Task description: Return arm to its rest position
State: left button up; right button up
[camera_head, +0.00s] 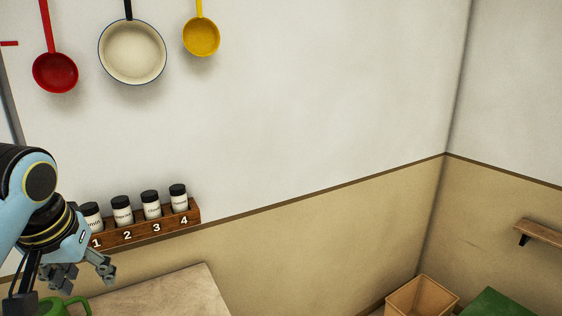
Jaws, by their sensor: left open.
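My left arm comes in at the lower left of the head view, blue and black. Its left gripper (83,277) is open, with grey fingers spread and nothing seen between them. It is in front of the left end of a wooden spice rack (142,233) and hides part of it. The fingers are above and beside a green mug-like thing (62,307) that is cut off by the bottom edge. My right gripper is out of view.
The rack holds several black-lidded jars (152,205) over painted numbers. A red ladle (55,73), a pan (132,52) and a yellow ladle (201,37) hang above. A pale countertop (165,297) is below. A wooden bin (421,299) and a small shelf (540,233) are at right.

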pick_arm(q)
jog(key=s+d+f+m, duration=0.2)
jog(key=s+f, duration=0.1)
jog(key=s, duration=0.8)
jog(key=s+d+f+m, duration=0.1)
jog(key=s+f, duration=0.2)
jog(key=s, duration=0.8)
jog(key=s+a+f+g+b, duration=0.15)
jog(key=f+b, duration=0.55)
jog(key=f, duration=1.4)
jog(key=s+a+f+g+b, duration=0.15)
jog(key=f+b, duration=0.65)
jog(key=f, duration=1.3)
jog(key=s+f+b, duration=0.4)
jog(key=s+f, duration=0.4)
jog(key=f, duration=0.4)
jog(key=s+f+b, duration=0.5)
jog(key=s+f, duration=0.4)
jog(key=f, duration=0.3)
jog(key=shift+s+a+h, duration=0.2)
jog(key=shift+s+h, duration=0.1)
